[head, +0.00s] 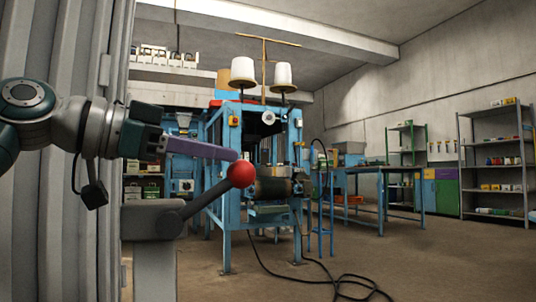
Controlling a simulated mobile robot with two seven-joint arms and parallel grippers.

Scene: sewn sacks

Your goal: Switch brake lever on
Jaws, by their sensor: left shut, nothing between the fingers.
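The brake lever (204,205) is a dark grey rod with a red ball knob (241,174) at its upper right end. It rises at a slant from a grey pivot on top of a pale grey post (155,268) at the lower left. My left gripper (234,155) comes in from the left, with purple-grey fingers shut and empty. Its tips are at the upper left of the red knob in the picture; I cannot tell whether they touch it. My right gripper is not in view.
A blue machine frame (227,222) with white thread cones (283,75) stands behind the lever. A black cable (290,276) lies on the floor in front of it. A blue table (380,170) and grey shelves (497,168) stand to the right. A corrugated grey wall (60,235) is close at left.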

